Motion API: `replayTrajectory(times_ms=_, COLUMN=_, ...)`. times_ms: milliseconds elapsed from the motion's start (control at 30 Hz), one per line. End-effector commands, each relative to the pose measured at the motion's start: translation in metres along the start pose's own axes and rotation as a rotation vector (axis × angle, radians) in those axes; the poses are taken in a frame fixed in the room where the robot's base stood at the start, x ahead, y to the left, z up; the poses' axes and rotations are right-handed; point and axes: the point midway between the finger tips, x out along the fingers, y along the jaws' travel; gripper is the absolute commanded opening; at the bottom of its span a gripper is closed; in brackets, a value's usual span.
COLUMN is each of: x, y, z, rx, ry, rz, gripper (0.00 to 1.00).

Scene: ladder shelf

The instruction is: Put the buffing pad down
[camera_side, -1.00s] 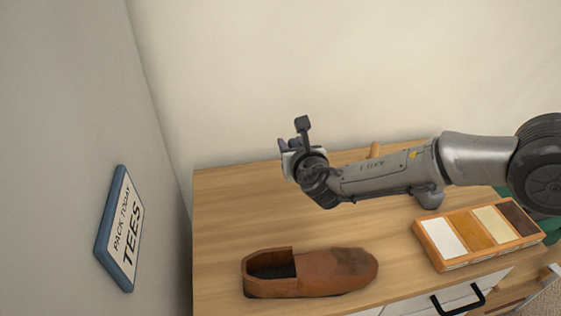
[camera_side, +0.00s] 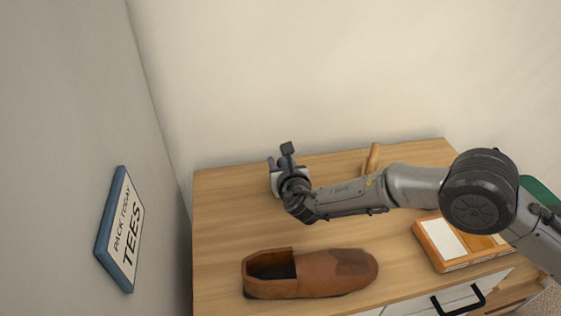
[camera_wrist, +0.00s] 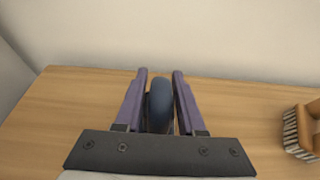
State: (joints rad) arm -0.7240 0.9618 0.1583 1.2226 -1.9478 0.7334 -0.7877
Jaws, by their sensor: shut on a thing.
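The buffing pad (camera_wrist: 160,104) shows as a dark blue rounded shape in the wrist view, upright between the two purple fingers. My gripper (camera_wrist: 160,76) is shut on it. In the side view my gripper (camera_side: 272,165) is over the back left of the wooden top (camera_side: 225,215), near the wall. The pad cannot be made out there, as the gripper and wrist hide it. I cannot tell whether its lower edge touches the wood.
A brown shoe (camera_side: 320,273) lies at the front. A tray with coloured sections (camera_side: 440,240) is at right, partly behind my arm. A brush (camera_wrist: 303,130) lies right of my gripper; its wooden back shows in the side view (camera_side: 371,159). Wood around my gripper is clear.

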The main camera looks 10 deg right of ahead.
Motion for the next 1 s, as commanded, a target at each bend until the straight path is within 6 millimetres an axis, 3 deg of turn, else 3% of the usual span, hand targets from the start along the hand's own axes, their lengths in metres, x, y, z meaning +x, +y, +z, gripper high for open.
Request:
replayTrajectory(times_ms=133, x=0.001, y=0.000, z=-0.003, rx=0.000, ry=0.000, rz=0.000, gripper=0.00)
replayTrajectory(times_ms=167, x=0.001, y=0.000, z=-0.004, rx=0.000, ry=0.001, rz=0.000, gripper=0.40)
replayTrajectory(times_ms=333, x=0.001, y=0.000, z=-0.004, rx=0.000, ry=0.001, rz=0.000, gripper=0.69)
replayTrajectory(times_ms=700, x=-0.001, y=0.000, z=0.001, rx=0.000, ry=0.000, rz=0.001, gripper=0.69)
replayTrajectory(times_ms=867, x=-0.022, y=0.001, z=0.000, rx=-0.003, ry=0.002, rz=0.002, gripper=0.69)
replayTrajectory(times_ms=1000, x=-0.050, y=0.001, z=0.001, rx=-0.001, ry=0.001, rz=0.003, gripper=0.69)
